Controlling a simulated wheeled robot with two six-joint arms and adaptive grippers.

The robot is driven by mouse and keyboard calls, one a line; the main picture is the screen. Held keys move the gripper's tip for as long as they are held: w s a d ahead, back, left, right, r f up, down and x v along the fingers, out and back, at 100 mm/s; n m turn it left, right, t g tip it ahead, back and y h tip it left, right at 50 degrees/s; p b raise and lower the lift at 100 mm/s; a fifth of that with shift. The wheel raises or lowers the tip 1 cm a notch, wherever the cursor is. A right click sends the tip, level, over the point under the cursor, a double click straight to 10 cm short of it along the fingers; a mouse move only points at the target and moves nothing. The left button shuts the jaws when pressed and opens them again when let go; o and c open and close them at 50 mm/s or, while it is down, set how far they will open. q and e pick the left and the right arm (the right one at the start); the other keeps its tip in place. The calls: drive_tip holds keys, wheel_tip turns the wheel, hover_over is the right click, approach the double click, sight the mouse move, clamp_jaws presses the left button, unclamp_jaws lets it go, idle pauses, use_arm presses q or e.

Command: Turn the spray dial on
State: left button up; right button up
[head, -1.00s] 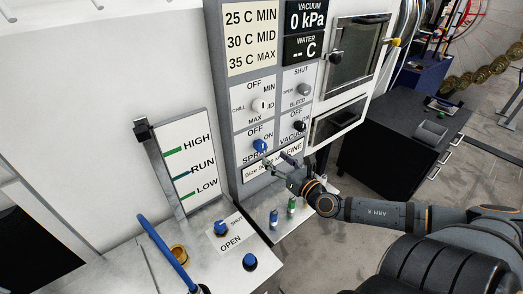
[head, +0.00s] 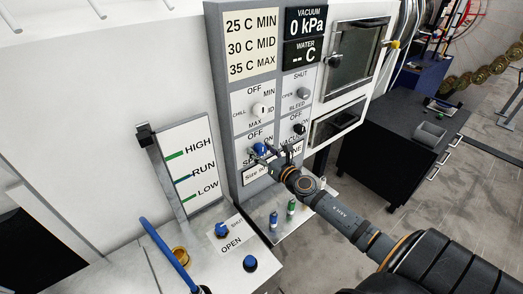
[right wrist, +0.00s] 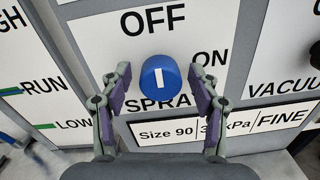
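The blue spray dial (right wrist: 161,78) sits on a white plate marked OFF above and ON to the right. Its white mark stands nearly upright, towards OFF. In the head view the dial (head: 260,149) is partly covered by my right gripper (head: 267,154). In the right wrist view my right gripper (right wrist: 161,90) is open, with one finger on each side of the dial and a gap to it on both sides. My left gripper is not in view.
The black vacuum dial (head: 299,129) is just right of the spray dial. The white chill dial (head: 259,109) is above it. A blue shut/open knob (head: 222,229) is at lower left.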

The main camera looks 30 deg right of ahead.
drive_tip(key=c, duration=1.1)
drive_tip(key=shift+c, duration=0.2)
drive_tip(key=shift+m, duration=0.4)
drive_tip(key=m, duration=0.3)
drive_tip(key=shift+m, duration=0.4)
drive_tip(key=m, duration=0.8)
drive_tip(key=shift+m, duration=2.5)
drive_tip(key=shift+y, duration=0.3)
